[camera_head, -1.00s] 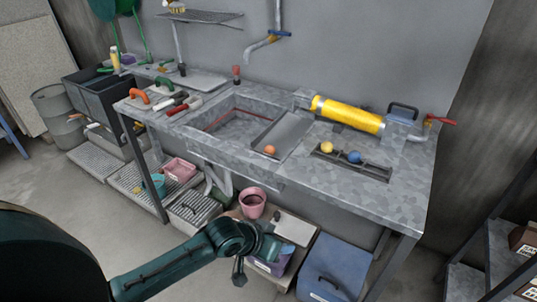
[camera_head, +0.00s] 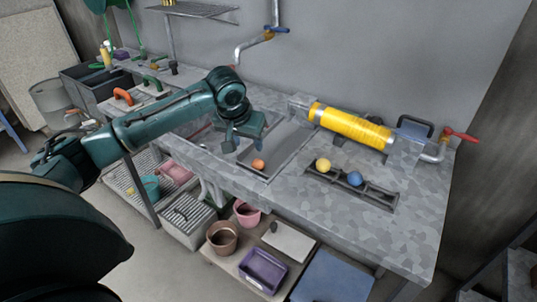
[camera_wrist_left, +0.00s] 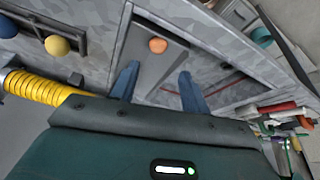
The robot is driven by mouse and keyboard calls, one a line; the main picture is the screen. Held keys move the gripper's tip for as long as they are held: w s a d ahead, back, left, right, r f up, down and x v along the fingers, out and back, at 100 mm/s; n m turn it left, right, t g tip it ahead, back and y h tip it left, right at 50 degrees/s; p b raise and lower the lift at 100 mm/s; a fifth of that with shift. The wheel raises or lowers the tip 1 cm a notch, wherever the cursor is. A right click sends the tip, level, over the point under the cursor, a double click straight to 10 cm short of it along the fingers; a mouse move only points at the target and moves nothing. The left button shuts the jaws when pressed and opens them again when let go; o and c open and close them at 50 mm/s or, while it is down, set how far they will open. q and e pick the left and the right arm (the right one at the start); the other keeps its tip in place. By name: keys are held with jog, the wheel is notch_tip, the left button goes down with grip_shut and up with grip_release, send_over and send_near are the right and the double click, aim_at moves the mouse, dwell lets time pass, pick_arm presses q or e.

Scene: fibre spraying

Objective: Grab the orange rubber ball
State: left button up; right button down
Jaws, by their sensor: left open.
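The orange rubber ball (camera_head: 258,164) lies in a shallow metal tray (camera_head: 292,142) set at the edge of the sink on the grey workbench. In the left wrist view the ball (camera_wrist_left: 157,45) shows ahead of the two blue fingertips, roughly between their lines and apart from them. My left gripper (camera_head: 240,147) is open and empty. It hangs over the sink and tray area, just up and left of the ball in the head view. In the left wrist view my left gripper (camera_wrist_left: 158,80) has its fingers spread wide. My right gripper is not in view.
A rack (camera_head: 375,193) to the right holds a yellow ball (camera_head: 323,165) and a blue ball (camera_head: 354,179). A yellow cylinder (camera_head: 350,126) lies behind it. A tap pipe (camera_head: 252,42) comes down behind the sink. The bench's front right is clear.

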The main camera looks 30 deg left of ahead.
aim_at(257, 162)
pick_arm(q)
jog(key=x, duration=1.3)
jog(key=shift+w, duration=0.45)
jog(key=shift+c, duration=0.4)
jog(key=c, duration=0.7)
